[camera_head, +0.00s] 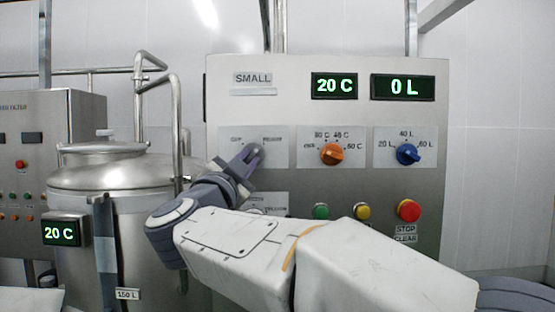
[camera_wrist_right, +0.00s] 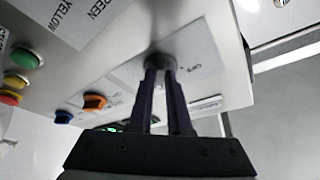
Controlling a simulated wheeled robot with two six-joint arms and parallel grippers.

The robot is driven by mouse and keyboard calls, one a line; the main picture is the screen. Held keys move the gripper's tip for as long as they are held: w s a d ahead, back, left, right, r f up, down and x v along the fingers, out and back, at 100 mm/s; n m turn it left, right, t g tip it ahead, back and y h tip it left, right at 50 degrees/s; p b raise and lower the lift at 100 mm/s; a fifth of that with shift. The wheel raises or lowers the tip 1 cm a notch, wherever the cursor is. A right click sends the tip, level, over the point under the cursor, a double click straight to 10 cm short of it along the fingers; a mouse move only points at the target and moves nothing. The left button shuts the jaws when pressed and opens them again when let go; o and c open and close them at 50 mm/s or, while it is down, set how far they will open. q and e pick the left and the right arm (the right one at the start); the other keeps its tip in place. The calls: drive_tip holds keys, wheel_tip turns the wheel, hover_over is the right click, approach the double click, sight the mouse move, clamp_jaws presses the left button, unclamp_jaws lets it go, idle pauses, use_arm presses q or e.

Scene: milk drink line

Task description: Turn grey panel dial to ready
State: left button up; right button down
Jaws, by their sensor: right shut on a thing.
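The grey dial (camera_head: 255,147) is on a white label plate at the left of the steel control panel (camera_head: 300,112). Small words stand to the left and right above it, too small to read surely. My right gripper (camera_head: 246,158) reaches it from below and is shut on it, hiding much of it. In the right wrist view, the two dark fingers (camera_wrist_right: 160,74) close around the round grey dial (camera_wrist_right: 160,60) at the panel face. The dial's pointer direction is hidden. My left gripper is not in view.
An orange dial (camera_head: 332,154) and a blue dial (camera_head: 407,154) sit to the right. Green (camera_head: 321,211), yellow (camera_head: 362,211) and red (camera_head: 409,210) buttons are below, close to my right arm. A steel tank (camera_head: 115,190) with pipes stands left.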

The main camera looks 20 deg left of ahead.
drive_tip(key=shift+m+h, duration=0.4)
drive_tip(key=shift+m, duration=0.3)
drive_tip(key=c, duration=0.9)
unclamp_jaws()
drive_tip(key=shift+o, duration=0.2)
